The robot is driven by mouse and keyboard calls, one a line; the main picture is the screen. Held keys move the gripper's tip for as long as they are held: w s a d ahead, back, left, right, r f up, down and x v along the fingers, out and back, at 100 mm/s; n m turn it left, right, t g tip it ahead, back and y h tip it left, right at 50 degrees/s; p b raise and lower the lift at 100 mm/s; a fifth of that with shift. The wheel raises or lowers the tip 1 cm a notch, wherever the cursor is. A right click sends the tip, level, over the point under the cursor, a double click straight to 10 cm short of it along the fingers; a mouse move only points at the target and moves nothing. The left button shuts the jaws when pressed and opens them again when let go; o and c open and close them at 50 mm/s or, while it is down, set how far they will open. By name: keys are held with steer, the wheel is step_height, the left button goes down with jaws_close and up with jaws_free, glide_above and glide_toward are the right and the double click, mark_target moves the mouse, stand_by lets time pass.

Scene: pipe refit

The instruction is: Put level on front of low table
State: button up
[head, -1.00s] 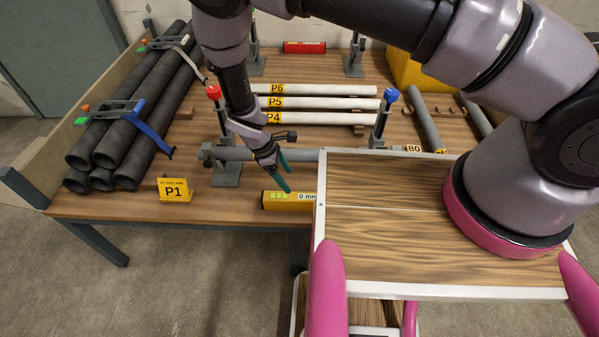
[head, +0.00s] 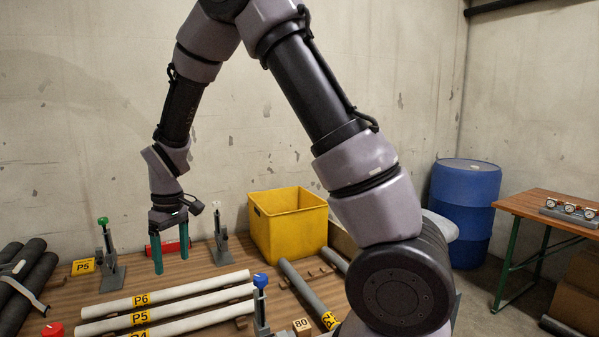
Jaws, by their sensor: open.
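A red level (head: 170,248) lies near the back of the wooden workbench (head: 190,268), close to the wall, partly hidden by my gripper. My gripper (head: 170,255) points down at it with its two teal fingers apart. The red level shows between and behind the fingers in the picture; I cannot tell whether they straddle it or touch it. A lower wooden table (head: 555,207) with green legs stands at the far right, cut off by the picture edge. A unit with several round gauges (head: 570,209) lies on it, and its front part is bare.
White pipes (head: 165,303) lie in front of my gripper. Clamp stands (head: 109,262) rise left and right of it. A yellow bin (head: 288,226) is to the right. A blue barrel (head: 464,210) stands between the workbench and the low table.

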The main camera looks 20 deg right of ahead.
steer(key=s+d+r+m+t+y, duration=0.25)
steer(key=d+r+m, duration=0.45)
steer(key=d+r, duration=1.05)
steer(key=s+d+r+m+t+h, duration=0.1)
steer(key=s+d+r+m+t, duration=0.3)
steer(key=s+d+r, duration=0.5)
steer(key=s+m, duration=0.1)
steer(key=s, duration=0.2)
steer(key=shift+s+r+m+t, duration=0.15)
steer(key=shift+r+m+t, duration=0.05)
steer(key=shift+m+t, duration=0.2)
steer(key=shift+a, duration=0.1)
